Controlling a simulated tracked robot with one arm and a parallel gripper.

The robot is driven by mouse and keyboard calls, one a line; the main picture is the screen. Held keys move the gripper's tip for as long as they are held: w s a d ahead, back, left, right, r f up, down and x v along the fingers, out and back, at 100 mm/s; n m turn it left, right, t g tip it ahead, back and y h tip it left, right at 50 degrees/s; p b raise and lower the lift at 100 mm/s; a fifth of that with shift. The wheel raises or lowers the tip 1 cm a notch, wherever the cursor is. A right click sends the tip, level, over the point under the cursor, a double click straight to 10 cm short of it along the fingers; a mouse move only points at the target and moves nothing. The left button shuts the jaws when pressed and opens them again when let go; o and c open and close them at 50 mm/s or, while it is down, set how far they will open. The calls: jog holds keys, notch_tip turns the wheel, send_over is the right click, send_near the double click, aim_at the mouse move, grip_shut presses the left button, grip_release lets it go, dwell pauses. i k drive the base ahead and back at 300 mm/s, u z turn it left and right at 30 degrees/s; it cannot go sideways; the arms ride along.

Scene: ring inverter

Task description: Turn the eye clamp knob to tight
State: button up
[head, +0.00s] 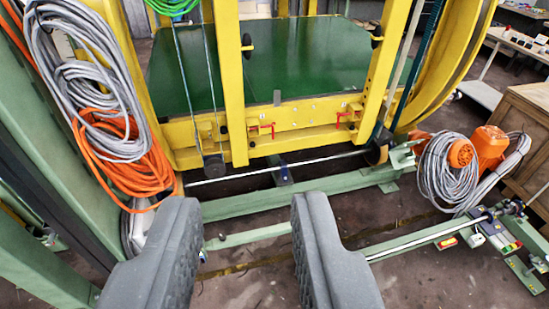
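My gripper (248,208) shows as two dark grey padded fingers, wide apart and empty, at the bottom centre. Beyond it stands the yellow frame (233,80) of the ring machine. I cannot tell for sure which part is the eye clamp knob. A black round knob (247,45) sits on the left upright and another (376,38) on the right upright. Red handles show low on the yellow crossbeam, one left (262,128) and one right (345,118). My gripper is apart from all of these.
Grey (80,75) and orange (125,165) cables hang on a green post at left. A green panel (310,60) fills the frame. Green floor rails (300,192) cross in front. An orange motor (490,145), coiled cable and wooden cabinet (520,125) stand at right.

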aim_at(222, 237)
jog(key=z, duration=0.3)
jog(key=k, duration=0.3)
jog(key=u, duration=0.4)
jog(key=i, duration=1.35)
jog(key=z, duration=0.75)
